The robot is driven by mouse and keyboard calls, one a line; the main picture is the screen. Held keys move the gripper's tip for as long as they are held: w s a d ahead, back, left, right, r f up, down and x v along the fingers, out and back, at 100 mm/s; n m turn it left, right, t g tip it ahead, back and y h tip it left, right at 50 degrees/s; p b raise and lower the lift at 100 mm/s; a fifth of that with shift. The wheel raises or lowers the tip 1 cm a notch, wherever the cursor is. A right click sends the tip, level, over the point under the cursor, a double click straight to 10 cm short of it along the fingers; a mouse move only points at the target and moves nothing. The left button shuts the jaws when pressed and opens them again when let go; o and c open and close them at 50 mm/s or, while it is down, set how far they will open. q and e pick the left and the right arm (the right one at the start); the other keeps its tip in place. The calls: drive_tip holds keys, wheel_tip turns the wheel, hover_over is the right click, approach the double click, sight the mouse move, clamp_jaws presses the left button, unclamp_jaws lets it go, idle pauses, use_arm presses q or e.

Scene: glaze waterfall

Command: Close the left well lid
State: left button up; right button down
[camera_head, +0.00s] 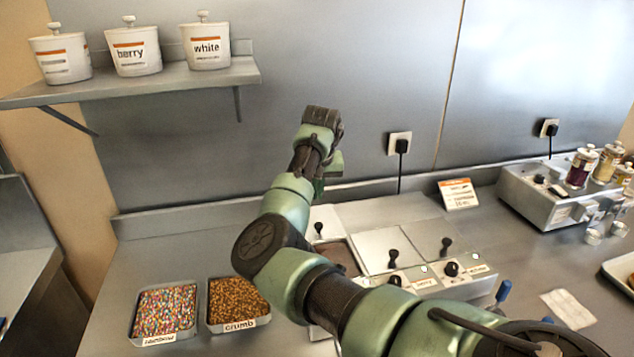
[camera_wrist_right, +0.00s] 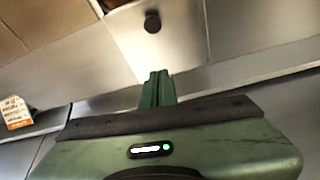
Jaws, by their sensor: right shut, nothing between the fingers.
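The warmer unit (camera_head: 416,290) stands on the counter with several wells. The left well (camera_head: 343,258) is uncovered at least in part and shows brown contents. Its pale lid (camera_head: 326,216) with a black knob (camera_head: 318,228) is at the back of the well; its exact tilt is hard to tell. My right gripper (camera_head: 320,186) is above and behind this lid, partly hidden by its own wrist. In the right wrist view its green fingers (camera_wrist_right: 157,88) are together and empty, with a round dark knob (camera_wrist_right: 152,22) on a pale panel ahead of them. My left gripper is not in view.
The middle lid (camera_head: 380,247) and right lid (camera_head: 432,236) lie flat with upright knobs. A rainbow sprinkle tray (camera_head: 137,325) and crumb tray (camera_head: 212,317) stand at left. A sign (camera_head: 458,193) stands behind the unit. A shelf (camera_head: 170,80) with jars is above left.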

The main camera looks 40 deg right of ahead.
drive_tip(key=p, duration=0.1)
hover_over(316, 220)
drive_tip(key=f, duration=0.4)
drive_tip(key=shift+d+f, duration=0.25)
drive_tip(key=shift+f, duration=0.15)
drive_tip(key=shift+a+f+p, duration=0.2)
drive_tip(key=shift+p, duration=0.15)
drive_tip(key=shift+s+a+f+p, duration=0.1)
drive_tip(key=shift+s+a+p, duration=0.65)
drive_tip(key=shift+s, duration=0.35)
drive_tip(key=shift+s+a+f, duration=0.15)
drive_tip(key=shift+s+a, duration=0.15)
drive_tip(key=shift+s, duration=0.05)
drive_tip(key=shift+f, duration=0.1)
